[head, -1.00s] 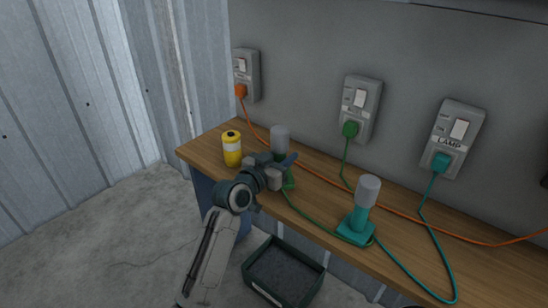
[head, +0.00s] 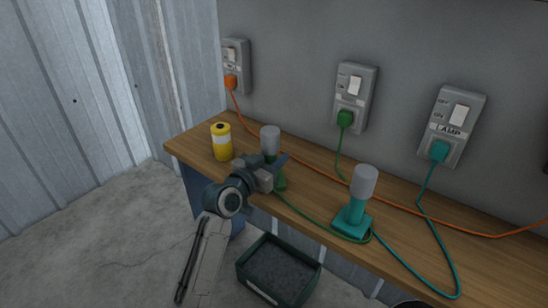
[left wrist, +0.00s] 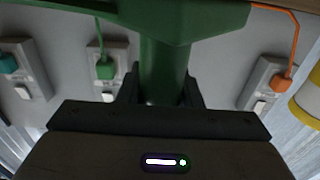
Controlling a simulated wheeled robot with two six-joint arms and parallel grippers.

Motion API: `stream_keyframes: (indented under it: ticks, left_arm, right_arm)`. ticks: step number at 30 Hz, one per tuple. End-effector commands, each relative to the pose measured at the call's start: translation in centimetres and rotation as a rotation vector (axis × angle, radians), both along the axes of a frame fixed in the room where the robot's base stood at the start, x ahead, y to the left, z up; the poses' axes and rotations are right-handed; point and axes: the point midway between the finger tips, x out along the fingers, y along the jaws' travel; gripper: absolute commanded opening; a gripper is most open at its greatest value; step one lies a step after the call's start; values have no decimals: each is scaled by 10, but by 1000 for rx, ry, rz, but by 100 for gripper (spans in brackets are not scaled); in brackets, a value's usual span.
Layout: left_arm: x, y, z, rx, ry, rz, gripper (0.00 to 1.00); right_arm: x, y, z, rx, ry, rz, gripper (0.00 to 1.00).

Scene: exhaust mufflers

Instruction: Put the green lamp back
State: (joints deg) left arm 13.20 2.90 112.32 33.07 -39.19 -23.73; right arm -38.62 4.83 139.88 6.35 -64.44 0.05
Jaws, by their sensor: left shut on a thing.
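The green lamp (head: 270,139) has a grey top and a green stem and base. It is upright at the bench's front edge, between the yellow can and the teal lamp. My left gripper (head: 266,174) is shut on its stem. In the left wrist view the green stem (left wrist: 164,70) stands between the fingers, with the green base across the top of that upside-down picture. I cannot tell whether the base touches the bench. A green cord runs from the lamp to a green plug (head: 345,118) in the middle wall socket. My right gripper is not in view.
The wooden bench (head: 195,142) runs along the wall. A yellow can (head: 221,143) is left of the lamp, and a teal lamp (head: 356,208) is to the right. Orange and teal cords cross the bench. A dark green bin (head: 279,270) is on the floor in front.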

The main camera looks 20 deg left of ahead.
Motion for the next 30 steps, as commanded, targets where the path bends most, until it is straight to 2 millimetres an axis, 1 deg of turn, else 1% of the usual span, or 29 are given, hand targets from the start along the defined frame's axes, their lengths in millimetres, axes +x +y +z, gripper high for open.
stream_keyframes:
  ticks: [1,2,3,5,13,16,17,20,27,30]
  left_arm:
    - [0,0,-2,0,-1,0,0]
    - [0,0,-3,0,1,0,34]
    - [0,0,-2,0,0,0,42]
    - [0,0,-2,0,1,0,54]
    - [0,0,-2,0,1,0,54]
    - [0,0,2,0,0,0,54]
    - [-2,1,1,1,1,1,54]
    - [-17,7,-1,4,2,1,54]
    - [-68,25,-1,6,2,0,54]
    - [-86,31,0,5,2,-1,54]
  right_arm:
    - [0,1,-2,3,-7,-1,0]
    - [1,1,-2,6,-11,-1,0]
    - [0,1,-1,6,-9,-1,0]
    - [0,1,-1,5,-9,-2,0]
    - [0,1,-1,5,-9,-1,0]
    - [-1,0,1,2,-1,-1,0]
    - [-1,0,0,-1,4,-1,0]
    - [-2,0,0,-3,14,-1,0]
    - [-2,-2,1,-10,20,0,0]
    - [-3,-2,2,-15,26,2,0]
